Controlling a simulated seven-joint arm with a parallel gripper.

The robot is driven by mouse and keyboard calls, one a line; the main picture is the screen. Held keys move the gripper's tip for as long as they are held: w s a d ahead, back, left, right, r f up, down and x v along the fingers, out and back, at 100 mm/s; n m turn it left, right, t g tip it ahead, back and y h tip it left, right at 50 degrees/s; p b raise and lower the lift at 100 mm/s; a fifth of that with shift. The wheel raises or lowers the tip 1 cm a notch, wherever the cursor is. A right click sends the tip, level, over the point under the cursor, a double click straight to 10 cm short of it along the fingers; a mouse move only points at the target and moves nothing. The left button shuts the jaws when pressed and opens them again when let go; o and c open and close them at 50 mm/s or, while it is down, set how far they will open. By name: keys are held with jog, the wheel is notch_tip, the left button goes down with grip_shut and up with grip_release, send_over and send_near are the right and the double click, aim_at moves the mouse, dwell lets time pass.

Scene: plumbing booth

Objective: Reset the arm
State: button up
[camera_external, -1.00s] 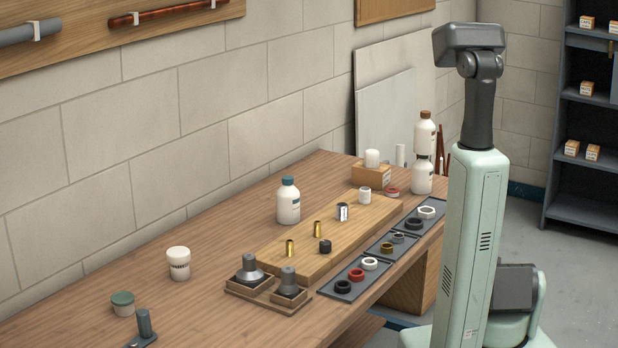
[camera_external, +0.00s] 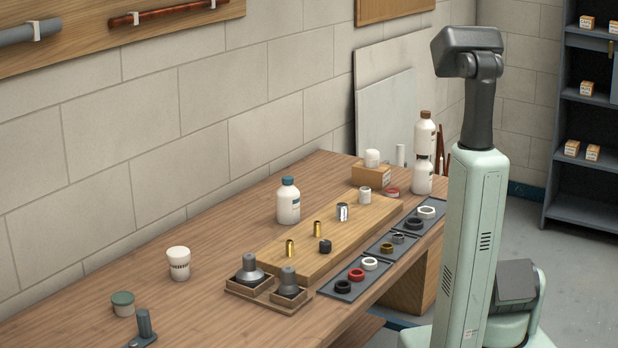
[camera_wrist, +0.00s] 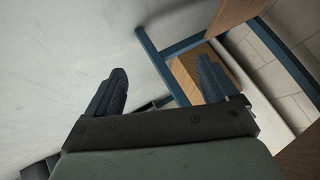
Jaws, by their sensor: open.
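My gripper (camera_wrist: 162,85) shows in the wrist view with its two dark fingers spread wide apart and nothing between them. It hangs away from the workbench top and faces the pale floor (camera_wrist: 75,45) and the blue bench frame (camera_wrist: 160,65). In the external view my column and dark head stand at the right, beside the bench. The gripper is hidden there behind my body. Part of my arm shows low at the right of the column.
The wooden workbench (camera_external: 210,235) carries a raised board (camera_external: 285,262) with fittings, dark trays of rings (camera_external: 342,287), cone fittings in holders (camera_external: 288,279) and white bottles (camera_external: 288,201). A blue-grey shelf (camera_external: 590,218) stands at the back right. Floor between them is clear.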

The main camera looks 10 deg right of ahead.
jog(key=s+a+f+n+g+y, duration=0.2)
jog(key=s+a+n+g+y, duration=0.2)
jog(key=s+a, duration=0.5)
jog(key=s+r+n+g+h, duration=0.1)
jog(key=s+g, duration=0.4)
jog(key=s, duration=0.7)
jog(key=s+r+n+g+h, duration=0.1)
jog(key=s+r+n+g, duration=0.2)
jog(key=s, duration=0.9)
jog(key=g, duration=0.2)
jog(key=shift+s+d+n+g, duration=0.3)
jog(key=shift+d+g, duration=0.1)
